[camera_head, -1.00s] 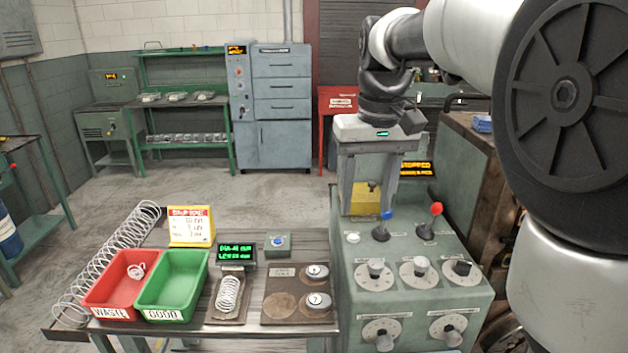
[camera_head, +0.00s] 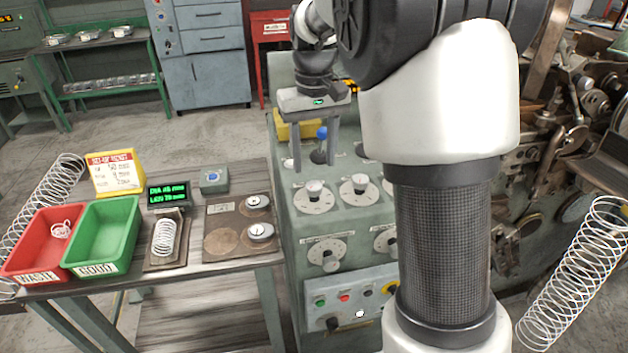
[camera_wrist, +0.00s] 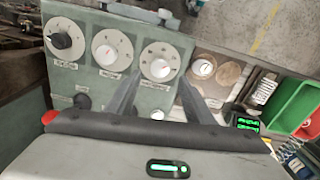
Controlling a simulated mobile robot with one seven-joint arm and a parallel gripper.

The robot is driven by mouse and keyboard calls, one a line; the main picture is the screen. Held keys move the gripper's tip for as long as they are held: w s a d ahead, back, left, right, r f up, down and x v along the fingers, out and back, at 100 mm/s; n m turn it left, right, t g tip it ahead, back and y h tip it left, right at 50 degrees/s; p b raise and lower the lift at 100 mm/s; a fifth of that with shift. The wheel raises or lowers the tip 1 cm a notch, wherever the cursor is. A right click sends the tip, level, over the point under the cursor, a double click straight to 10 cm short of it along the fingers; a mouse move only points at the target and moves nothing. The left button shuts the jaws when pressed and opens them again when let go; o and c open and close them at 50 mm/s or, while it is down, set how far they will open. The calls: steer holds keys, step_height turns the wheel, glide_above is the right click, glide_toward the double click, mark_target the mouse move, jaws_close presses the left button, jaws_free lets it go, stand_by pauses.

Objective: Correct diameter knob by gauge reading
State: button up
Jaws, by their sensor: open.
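My gripper (camera_head: 314,168) is open and empty, pointing down over the green control console (camera_head: 285,215). Its two fingers stand above the console's leftmost upper knob (camera_head: 314,190). In the wrist view that knob (camera_wrist: 160,68) appears between the fingertips (camera_wrist: 161,80); whether they touch it cannot be told. Other knobs are the middle upper one (camera_head: 357,187) and a lower front one (camera_head: 328,257). The knob labels are too small to read surely. The gauge display (camera_head: 168,193) shows green DIA and LEN lines, apparently 46 and 78 mm. The ticket (camera_head: 116,172) seems to give 50 mm on top.
A spring (camera_head: 163,238) lies on a board below the display. A red WASTE bin (camera_head: 38,262) and green GOOD bin (camera_head: 117,250) are at left. A blue-topped lever (camera_head: 320,145) stands close to the gripper. The front panel holds coloured buttons (camera_head: 345,297).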

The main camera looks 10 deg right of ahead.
mark_target(314, 185)
step_height(314, 185, down, 6)
steer(key=shift+f, duration=0.1)
steer(key=shift+c, duration=0.5)
steer(key=c, duration=0.9)
steer(key=shift+c, duration=0.2)
steer(key=shift+m, duration=0.3)
steer(key=m+p, duration=0.2)
steer(key=m, duration=0.2)
steer(key=m+p, duration=0.2)
steer(key=m, duration=0.3)
steer(key=shift+m, duration=0.3)
